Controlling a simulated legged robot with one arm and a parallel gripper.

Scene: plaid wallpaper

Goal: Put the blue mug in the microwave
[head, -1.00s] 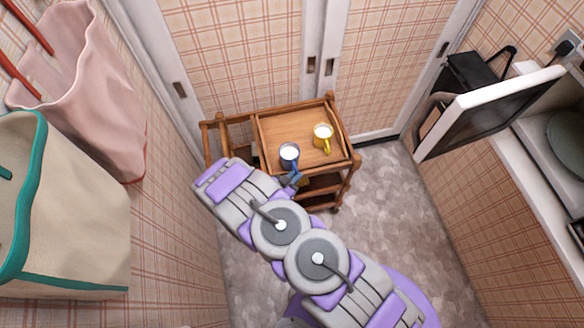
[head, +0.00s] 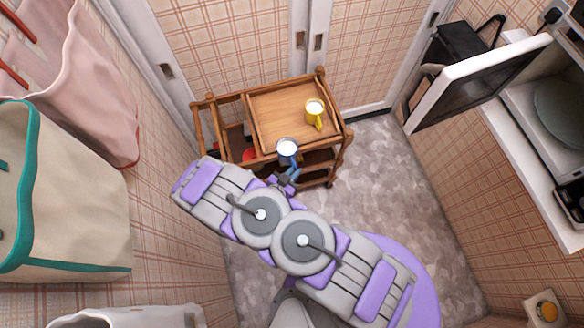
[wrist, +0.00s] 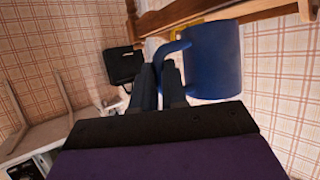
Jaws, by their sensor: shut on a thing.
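The blue mug (head: 287,150) is at the near edge of the wooden cart, with pale contents or a pale inside showing from above. My gripper (head: 288,179) is shut on its handle. In the wrist view the blue mug (wrist: 213,60) fills the upper right, and my gripper (wrist: 172,72) has its fingers at the handle. The mug looks upright and off the cart top. The microwave (head: 525,110) is at the right, with its door (head: 480,82) swung open and a round plate (head: 562,112) inside.
A yellow mug (head: 315,112) stands on the wooden cart (head: 270,110). A black bag (head: 462,52) lies behind the open microwave door. Fabric bags (head: 70,200) hang at the left. The floor (head: 375,180) between cart and microwave is clear.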

